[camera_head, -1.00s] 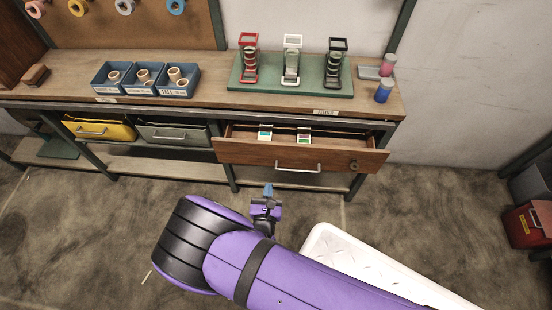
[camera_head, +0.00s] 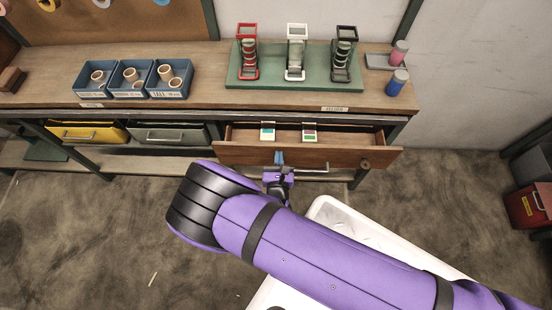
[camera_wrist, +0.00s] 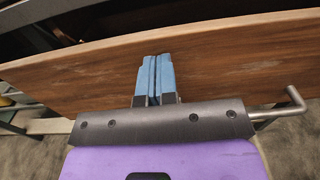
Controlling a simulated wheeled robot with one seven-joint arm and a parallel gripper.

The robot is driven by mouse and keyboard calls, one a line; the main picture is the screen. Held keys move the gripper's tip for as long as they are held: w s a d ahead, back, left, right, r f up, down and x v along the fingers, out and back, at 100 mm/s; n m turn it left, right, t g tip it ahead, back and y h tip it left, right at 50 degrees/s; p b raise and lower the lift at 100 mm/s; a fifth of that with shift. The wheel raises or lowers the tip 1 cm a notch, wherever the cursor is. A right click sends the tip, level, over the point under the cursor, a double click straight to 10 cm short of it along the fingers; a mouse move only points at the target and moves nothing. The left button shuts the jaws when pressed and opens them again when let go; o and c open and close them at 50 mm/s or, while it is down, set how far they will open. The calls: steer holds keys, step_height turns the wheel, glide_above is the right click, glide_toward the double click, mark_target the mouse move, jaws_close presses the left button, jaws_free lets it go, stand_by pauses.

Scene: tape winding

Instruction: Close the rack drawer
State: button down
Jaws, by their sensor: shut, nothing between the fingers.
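The wooden rack drawer (camera_head: 340,157) is pulled out under the right part of the workbench, and two small cards lie inside it. A metal bar handle (camera_head: 312,170) is on its front, partly hidden behind my gripper. My gripper (camera_head: 279,158) is at the drawer front, left of the handle's middle. In the wrist view, the blue fingers of my gripper (camera_wrist: 154,75) are together with nothing between them, against or very close to the drawer's wooden front (camera_wrist: 220,65). Contact is hard to tell. The handle (camera_wrist: 290,105) shows at right there.
The workbench (camera_head: 210,60) carries blue bins (camera_head: 130,90), a green stand (camera_head: 290,84) with holders, and two spools at right. A yellow drawer (camera_head: 90,131) and a grey one (camera_head: 170,133) are to the left. A red box (camera_head: 527,205) stands at far right.

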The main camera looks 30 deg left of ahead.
steer(key=shift+w+a, duration=0.1)
steer(key=shift+w, duration=0.1)
steer(key=x, duration=1.2)
steer(key=shift+w+a+r, duration=0.2)
steer(key=shift+w+r, duration=0.05)
steer(key=shift+w, duration=0.1)
